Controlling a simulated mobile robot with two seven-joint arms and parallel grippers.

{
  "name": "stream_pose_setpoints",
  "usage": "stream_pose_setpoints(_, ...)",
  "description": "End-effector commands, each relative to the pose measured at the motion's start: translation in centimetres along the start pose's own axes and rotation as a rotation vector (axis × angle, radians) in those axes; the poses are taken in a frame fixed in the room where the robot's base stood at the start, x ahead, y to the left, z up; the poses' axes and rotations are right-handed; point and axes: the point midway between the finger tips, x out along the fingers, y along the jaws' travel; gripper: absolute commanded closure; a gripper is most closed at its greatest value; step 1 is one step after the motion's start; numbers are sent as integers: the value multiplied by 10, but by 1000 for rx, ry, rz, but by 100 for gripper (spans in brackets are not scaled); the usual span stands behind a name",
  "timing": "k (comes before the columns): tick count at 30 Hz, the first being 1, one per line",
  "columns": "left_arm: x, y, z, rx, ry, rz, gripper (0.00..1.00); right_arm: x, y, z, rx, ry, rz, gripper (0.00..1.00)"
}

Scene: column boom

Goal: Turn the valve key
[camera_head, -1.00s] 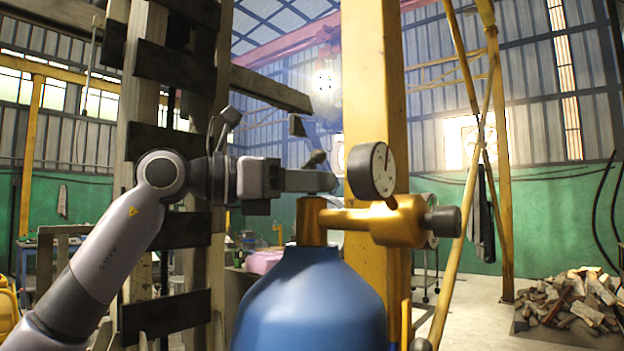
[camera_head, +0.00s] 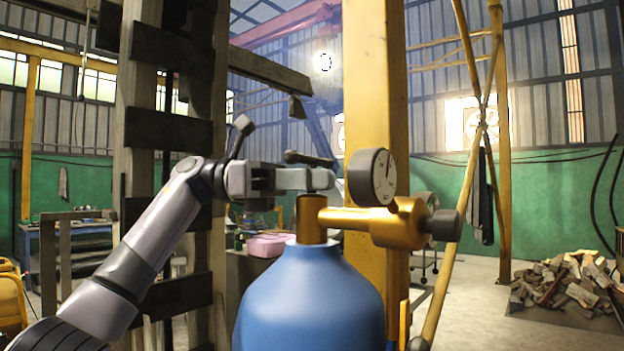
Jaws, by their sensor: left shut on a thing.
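A blue gas cylinder (camera_head: 310,305) stands upright in front of me, with a brass valve (camera_head: 375,222) on its neck. The valve carries a round gauge (camera_head: 372,177) and a dark knob (camera_head: 443,225) on its right end. My left gripper (camera_head: 318,180) reaches in from the left, just above the valve's upright brass stem. It is shut on the valve key (camera_head: 309,158), whose dark bar shows just over the fingers. The fingers hide the key's lower part, so I cannot tell how it meets the stem. My right gripper is out of view.
A yellow column (camera_head: 374,90) rises right behind the valve. A dark timber frame (camera_head: 172,130) stands close behind my left arm. A woodpile (camera_head: 565,282) lies on the floor at right, with open floor before it.

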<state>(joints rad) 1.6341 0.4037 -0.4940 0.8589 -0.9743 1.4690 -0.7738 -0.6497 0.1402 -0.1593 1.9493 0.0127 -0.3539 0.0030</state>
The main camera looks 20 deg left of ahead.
Motion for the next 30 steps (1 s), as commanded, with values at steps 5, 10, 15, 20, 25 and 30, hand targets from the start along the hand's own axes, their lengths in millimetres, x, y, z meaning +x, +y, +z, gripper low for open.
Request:
stream_pose_setpoints(5,0,0,1,0,-2,-52,100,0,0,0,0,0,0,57)
stream_pose_setpoints(10,0,0,1,0,-1,-95,100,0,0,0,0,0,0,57)
stream_pose_setpoints(15,0,0,1,-1,0,-131,100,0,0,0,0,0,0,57)
stream_pose_setpoints(20,0,0,1,0,0,-160,100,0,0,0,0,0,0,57)
stream_pose_setpoints(25,0,0,1,0,-1,-182,100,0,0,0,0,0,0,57)
stream_pose_setpoints(30,0,0,1,0,-1,-197,100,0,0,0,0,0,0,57)
